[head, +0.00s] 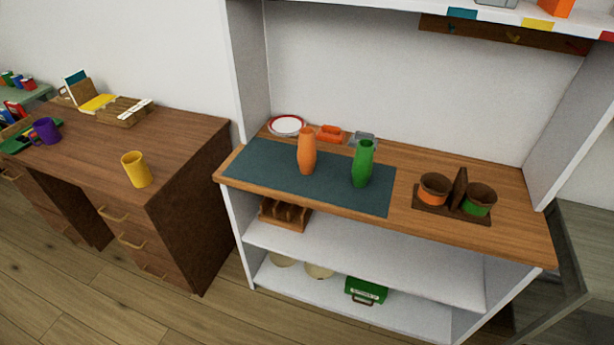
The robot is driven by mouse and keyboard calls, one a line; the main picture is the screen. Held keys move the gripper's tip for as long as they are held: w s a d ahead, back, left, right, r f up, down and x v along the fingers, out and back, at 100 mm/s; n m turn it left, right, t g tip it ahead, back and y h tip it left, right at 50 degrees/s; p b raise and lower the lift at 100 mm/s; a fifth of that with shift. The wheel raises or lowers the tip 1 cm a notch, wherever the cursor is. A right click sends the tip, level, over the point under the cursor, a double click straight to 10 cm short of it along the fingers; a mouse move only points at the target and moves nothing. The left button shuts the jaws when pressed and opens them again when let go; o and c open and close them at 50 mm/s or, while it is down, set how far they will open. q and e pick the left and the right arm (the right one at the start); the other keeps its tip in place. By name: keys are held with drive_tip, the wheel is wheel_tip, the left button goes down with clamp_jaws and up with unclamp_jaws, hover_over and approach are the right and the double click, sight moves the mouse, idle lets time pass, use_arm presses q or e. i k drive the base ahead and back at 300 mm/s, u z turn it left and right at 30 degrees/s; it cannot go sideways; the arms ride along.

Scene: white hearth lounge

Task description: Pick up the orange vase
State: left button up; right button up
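The orange vase (307,152) stands upright on a dark teal mat (255,170) on the wooden top of a white shelf unit. A green vase (362,164) stands upright on the same mat, to the right of the orange vase, with a gap between them. Neither of my grippers shows in the head view, and nothing touches the orange vase.
Behind the vases are a red-rimmed plate (287,125), an orange item (331,133) and a grey item (362,139). A wooden holder with two cups (452,212) stands at right. A desk (180,150) with a yellow mug (136,169) is at left. Wood floor (140,310) is clear in front.

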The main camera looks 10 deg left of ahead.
sight(306, 151)
drive_tip(key=z, duration=0.05)
drive_tip(key=k, duration=0.7)
drive_tip(key=u, duration=0.95)
drive_tip(key=i, duration=1.25)
drive_tip(key=z, duration=0.3)
